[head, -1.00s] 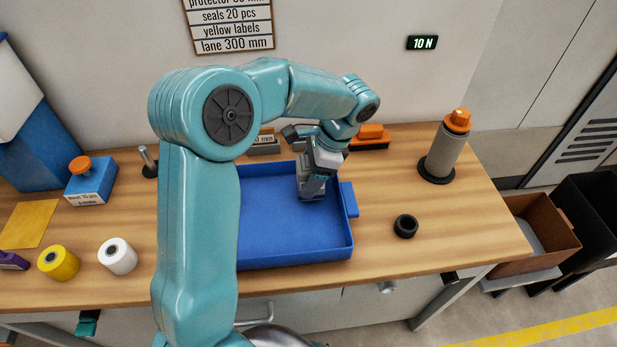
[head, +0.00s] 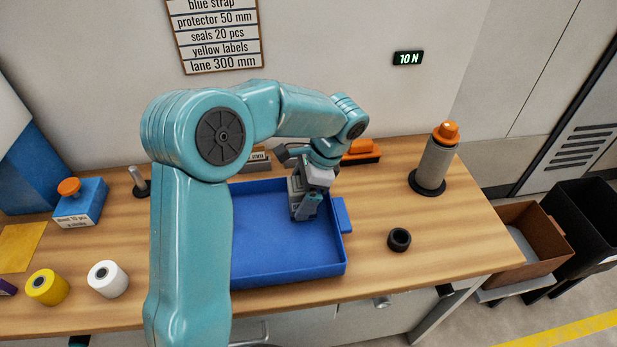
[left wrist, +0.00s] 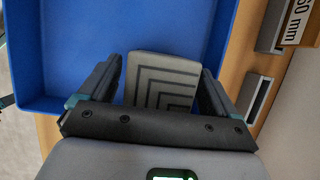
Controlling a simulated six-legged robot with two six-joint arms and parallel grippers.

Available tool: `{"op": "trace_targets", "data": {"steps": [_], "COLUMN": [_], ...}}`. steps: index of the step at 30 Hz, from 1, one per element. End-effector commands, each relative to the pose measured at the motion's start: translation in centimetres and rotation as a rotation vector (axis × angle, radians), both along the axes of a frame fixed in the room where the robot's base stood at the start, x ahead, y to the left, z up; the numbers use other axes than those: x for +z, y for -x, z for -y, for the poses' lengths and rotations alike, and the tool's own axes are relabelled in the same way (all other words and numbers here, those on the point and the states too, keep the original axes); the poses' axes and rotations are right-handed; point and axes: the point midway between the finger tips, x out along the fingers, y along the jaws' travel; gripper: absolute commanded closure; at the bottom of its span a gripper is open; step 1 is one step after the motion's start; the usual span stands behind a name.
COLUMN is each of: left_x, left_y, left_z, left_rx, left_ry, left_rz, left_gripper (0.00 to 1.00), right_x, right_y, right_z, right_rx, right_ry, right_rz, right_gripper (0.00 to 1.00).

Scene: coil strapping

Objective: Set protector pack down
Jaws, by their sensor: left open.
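The protector pack (left wrist: 160,82) is a grey block with dark nested angle lines, seen in the left wrist view between my left fingers. My left gripper (left wrist: 162,88) is open, with a finger on each side of the pack and a narrow gap beside it. In the head view my left gripper (head: 306,208) points down inside the blue tray (head: 290,270), near its right side. There the gripper and arm mostly hide the pack. Whether the pack rests fully on the tray floor is hard to tell. My right gripper is not in view.
A black ring (head: 399,240) and a grey cylinder with an orange knob (head: 433,165) stand right of the tray. Yellow (head: 46,287) and white (head: 108,279) rolls and a blue box (head: 81,203) stand left. The tray's front left floor is clear.

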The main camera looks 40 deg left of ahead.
Motion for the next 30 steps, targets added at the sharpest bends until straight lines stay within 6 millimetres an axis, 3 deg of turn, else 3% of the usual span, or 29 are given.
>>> {"op": "trace_targets", "data": {"steps": [9,15,30], "left_x": [6.7,9.7,10.5], "left_y": [-2.2,-3.2,-3.4], "left_z": [1.8,2.5,2.7], "left_rx": [-0.001,0.0,0.0], "left_ry": [0.0,0.0,0.0], "left_rz": [0.005,0.001,0.0], "left_gripper": [0.08,0.08,0.08], "right_x": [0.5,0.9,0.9], "right_y": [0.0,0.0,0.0], "right_z": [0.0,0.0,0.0], "right_rx": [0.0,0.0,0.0], "right_ry": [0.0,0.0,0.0], "right_rz": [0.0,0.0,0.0], "right_gripper": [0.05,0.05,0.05]}}
